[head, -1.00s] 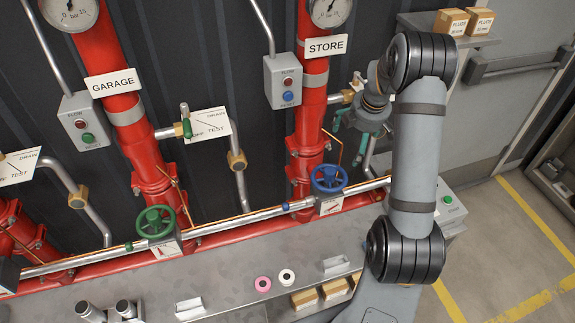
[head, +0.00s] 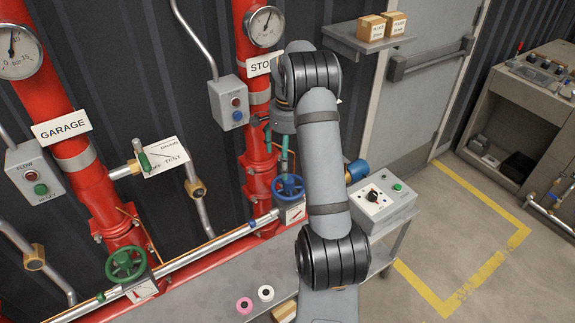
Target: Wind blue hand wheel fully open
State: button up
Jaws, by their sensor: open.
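The blue hand wheel (head: 288,187) sits on the pipe at the foot of the red STORE riser (head: 259,150), above a small plate with a red pointer. My gripper (head: 277,152) points down just above the wheel, in front of the riser, its teal fingers apart and empty. One finger reaches close to the wheel's top; I cannot tell whether it touches. My arm covers the area right of the wheel and part of the STORE sign (head: 259,66).
A green hand wheel (head: 126,264) is on the GARAGE riser (head: 85,180) at left. A control box (head: 382,203) stands right of my arm. A pink ring (head: 244,306) and white ring (head: 266,293) lie on the bench. Floor at right is clear.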

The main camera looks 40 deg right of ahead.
aim_at(289, 179)
notch_tip(289, 179, down, 9)
jog(key=shift+s+d+r+p, duration=0.1)
jog(key=shift+s+p, duration=0.05)
jog(key=shift+p, duration=1)
jog(key=shift+f, duration=0.65)
jog(key=shift+c, duration=1)
jog(key=c, duration=0.9)
jog(key=o, duration=0.8)
jog(key=shift+c, duration=0.2)
jog(key=c, duration=0.7)
jog(key=n, duration=0.5)
jog(key=shift+n, duration=0.3)
jog(key=shift+c, duration=0.3)
jog(key=shift+n, duration=1.2)
